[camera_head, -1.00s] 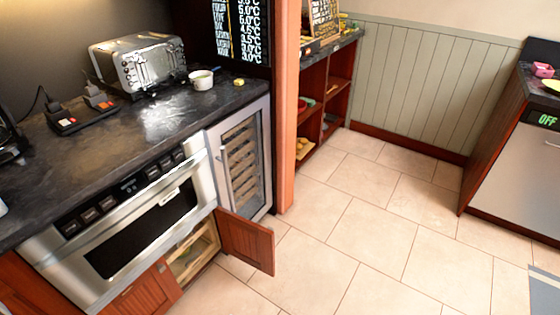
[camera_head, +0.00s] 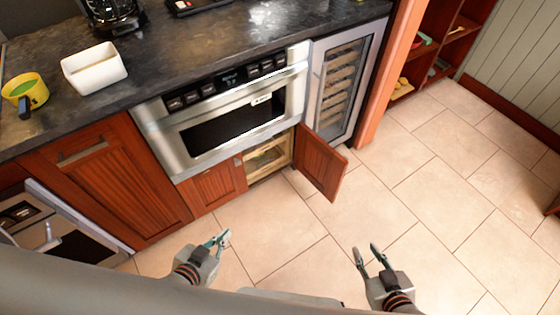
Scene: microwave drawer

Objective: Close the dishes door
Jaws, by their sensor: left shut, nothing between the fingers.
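A small reddish-brown wooden cabinet door (camera_head: 322,163) stands swung open at the right below the built-in microwave drawer (camera_head: 235,112). No label marks it as the dishes door. The opening beside it shows a pale interior (camera_head: 268,158), with contents too small to tell. The matching left door (camera_head: 219,187) is shut. My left gripper (camera_head: 220,238) is shut and empty, in front of and below the cabinet. My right gripper (camera_head: 366,248) is open and empty, below and to the right of the open door. Both grippers are apart from the doors.
A wine cooler (camera_head: 343,78) stands right of the microwave, behind the open door. A steel appliance (camera_head: 62,235) is at lower left. Tiled floor (camera_head: 440,200) is clear at right.

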